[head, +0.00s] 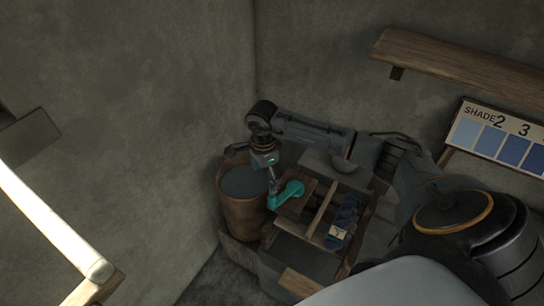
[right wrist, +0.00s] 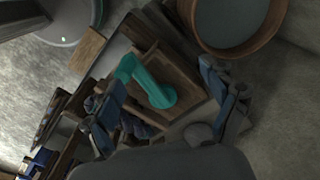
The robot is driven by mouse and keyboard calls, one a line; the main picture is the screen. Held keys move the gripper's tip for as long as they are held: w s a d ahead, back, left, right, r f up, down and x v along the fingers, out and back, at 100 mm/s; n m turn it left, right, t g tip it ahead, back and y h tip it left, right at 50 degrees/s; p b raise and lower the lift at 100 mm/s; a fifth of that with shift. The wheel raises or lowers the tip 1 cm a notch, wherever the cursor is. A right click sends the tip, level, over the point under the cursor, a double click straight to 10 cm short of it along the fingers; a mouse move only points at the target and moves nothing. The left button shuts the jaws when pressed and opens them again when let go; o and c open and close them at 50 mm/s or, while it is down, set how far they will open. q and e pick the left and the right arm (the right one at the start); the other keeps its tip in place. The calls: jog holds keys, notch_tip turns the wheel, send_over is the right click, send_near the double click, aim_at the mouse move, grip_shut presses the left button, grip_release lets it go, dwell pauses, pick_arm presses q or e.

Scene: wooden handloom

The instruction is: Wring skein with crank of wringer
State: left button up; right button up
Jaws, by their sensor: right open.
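The teal crank (head: 287,195) sits on the wooden wringer (head: 320,208), beside a round vat. In the right wrist view the crank (right wrist: 150,82) lies between the two spread fingers of my right gripper (right wrist: 165,104). In the head view my right gripper (head: 272,183) points down at the crank's left end. It is open, and I cannot tell whether a finger touches the crank. A dark blue skein (head: 347,212) with a pale tag shows on the right part of the wringer. My left gripper is not in view.
A brown vat of dark liquid (head: 232,212) stands just left of the wringer. A wooden shelf (head: 470,62) and a shade card (head: 500,140) are on the right wall. A bright pale bar (head: 50,220) crosses the lower left. Walls meet close behind the wringer.

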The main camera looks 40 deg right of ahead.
aim_at(272, 196)
jog(key=s, duration=0.3)
jog(key=s+a+p, duration=0.1)
jog(key=s, duration=0.1)
jog(key=shift+s, duration=0.3)
jog(key=f+b, duration=0.4)
jog(key=shift+w+f, duration=0.15)
jog(key=shift+w, duration=0.1)
jog(key=shift+f+b, duration=0.5)
jog(key=shift+b, duration=0.05)
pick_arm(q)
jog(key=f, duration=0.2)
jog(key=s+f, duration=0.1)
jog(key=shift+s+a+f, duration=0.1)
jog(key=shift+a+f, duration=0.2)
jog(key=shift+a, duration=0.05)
pick_arm(e)
jog(key=shift+r, duration=0.1)
grip_shut()
